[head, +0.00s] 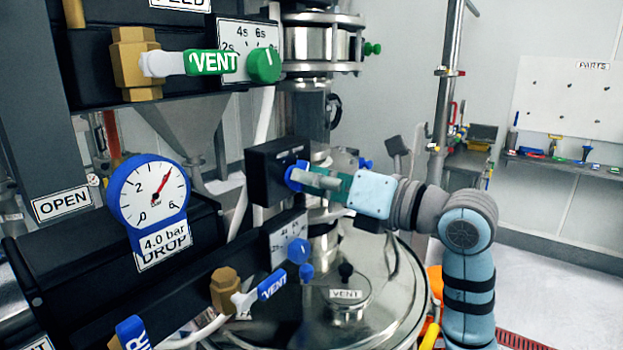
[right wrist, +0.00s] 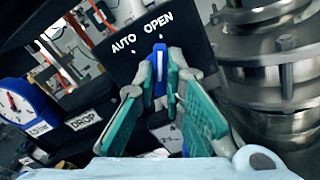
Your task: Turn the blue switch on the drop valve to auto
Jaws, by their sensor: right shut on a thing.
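The blue switch (right wrist: 160,63) sits on a black box with white AUTO and OPEN lettering in the right wrist view. Its white mark points up in that view, nearer OPEN than AUTO. A bit of the blue switch (head: 293,174) shows there at my fingertips. My right gripper (right wrist: 162,82) is shut on the blue switch, with one finger on each side. It also shows in the head view (head: 303,178). My left gripper is not in view.
A blue DROP gauge (head: 148,194) stands left of the switch box. The steel vessel lid (head: 386,300) lies under my right arm. A parts board (head: 570,97) is at the far right.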

